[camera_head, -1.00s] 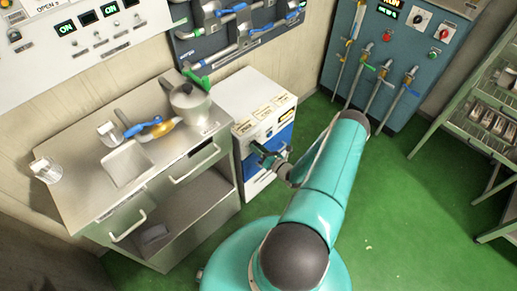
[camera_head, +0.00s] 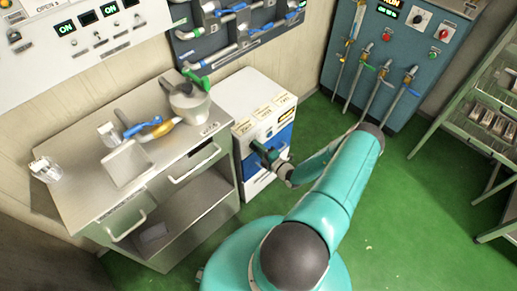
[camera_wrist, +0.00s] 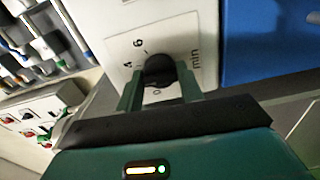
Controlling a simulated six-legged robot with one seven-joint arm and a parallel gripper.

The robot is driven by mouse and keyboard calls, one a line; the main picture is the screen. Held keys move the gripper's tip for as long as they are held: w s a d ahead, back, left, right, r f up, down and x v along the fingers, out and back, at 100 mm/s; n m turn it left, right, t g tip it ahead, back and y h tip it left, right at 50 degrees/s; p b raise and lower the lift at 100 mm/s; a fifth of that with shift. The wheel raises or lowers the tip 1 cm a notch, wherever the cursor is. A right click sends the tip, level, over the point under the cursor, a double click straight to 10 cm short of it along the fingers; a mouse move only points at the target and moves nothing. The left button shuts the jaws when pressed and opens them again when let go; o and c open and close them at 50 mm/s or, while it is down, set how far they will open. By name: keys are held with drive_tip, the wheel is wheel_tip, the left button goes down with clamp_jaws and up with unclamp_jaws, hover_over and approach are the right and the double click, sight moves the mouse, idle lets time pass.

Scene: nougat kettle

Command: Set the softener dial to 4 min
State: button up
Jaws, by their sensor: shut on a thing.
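The softener dial (camera_wrist: 160,70) is a small black round knob on a white panel (camera_wrist: 120,22) in the wrist view. Printed marks 6, 4, 0 and "min" show around it; its pointer cannot be made out. My gripper (camera_wrist: 160,84) has one green finger on each side of the knob and is shut on it. In the head view my gripper (camera_head: 268,154) is at the front of the white and blue softener cabinet (camera_head: 252,97), and it hides the dial there.
A metal counter (camera_head: 88,180) with a pot (camera_head: 188,103) stands left of the cabinet. A blue-grey control cabinet (camera_head: 395,65) with hanging rods is behind on the right. A green rack (camera_head: 465,135) stands at far right. Green floor lies open between.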

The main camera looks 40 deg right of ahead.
drive_tip(key=shift+m, duration=1.9)
drive_tip(key=shift+a, duration=0.1)
drive_tip(key=o, duration=1)
drive_tip(key=shift+s, duration=0.1)
drive_tip(key=s, duration=1.3)
drive_tip(key=shift+s+d, duration=0.25)
drive_tip(key=shift+s, duration=0.1)
